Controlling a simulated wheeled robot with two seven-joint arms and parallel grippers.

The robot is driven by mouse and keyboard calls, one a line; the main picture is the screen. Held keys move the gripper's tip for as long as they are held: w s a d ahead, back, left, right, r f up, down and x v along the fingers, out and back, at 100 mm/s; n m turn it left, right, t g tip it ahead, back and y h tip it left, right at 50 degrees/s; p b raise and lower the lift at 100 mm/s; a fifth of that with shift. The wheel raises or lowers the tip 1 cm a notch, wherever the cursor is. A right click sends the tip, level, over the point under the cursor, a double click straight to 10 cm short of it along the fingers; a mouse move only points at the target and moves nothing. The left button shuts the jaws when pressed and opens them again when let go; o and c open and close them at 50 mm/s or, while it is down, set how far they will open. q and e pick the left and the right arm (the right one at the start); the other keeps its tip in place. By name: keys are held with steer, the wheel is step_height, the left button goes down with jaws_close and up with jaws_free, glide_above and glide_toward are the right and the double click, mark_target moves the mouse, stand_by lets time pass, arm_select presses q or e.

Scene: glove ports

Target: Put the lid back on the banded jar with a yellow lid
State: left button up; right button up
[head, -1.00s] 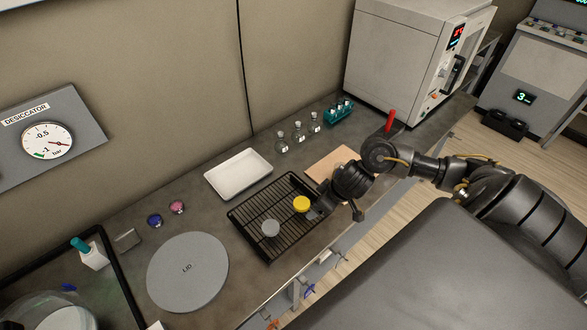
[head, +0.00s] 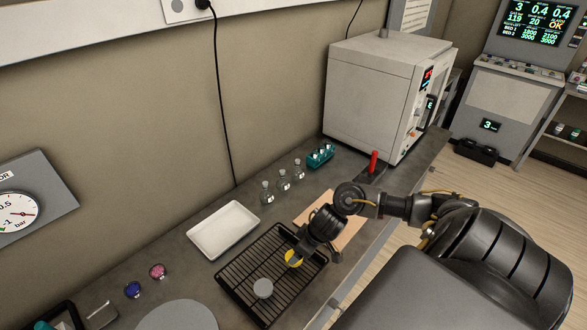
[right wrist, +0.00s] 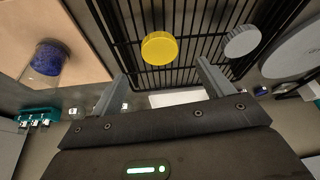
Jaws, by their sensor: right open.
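The yellow lid (head: 291,260) lies on the black wire rack (head: 243,262), partly covered by my right gripper (head: 298,254). In the right wrist view the yellow lid (right wrist: 160,48) is ahead of my right gripper (right wrist: 162,78), whose two fingers are apart with nothing between them. A clear jar with dark blue in it (right wrist: 46,62) shows at the left of the right wrist view, by the tan board (right wrist: 45,25). I cannot tell whether the blue is a band or contents. My arm hides this jar in the head view. My left gripper is out of view.
A grey lid (head: 263,288) lies on the same rack. A white tray (head: 223,229), several small bottles (head: 283,180), a teal rack (head: 320,156) and a red-handled item (head: 374,162) stand near. A large oven-like box (head: 375,95) fills the back.

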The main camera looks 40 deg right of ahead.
steer(key=shift+x, duration=3.2)
steer(key=c, duration=1.1)
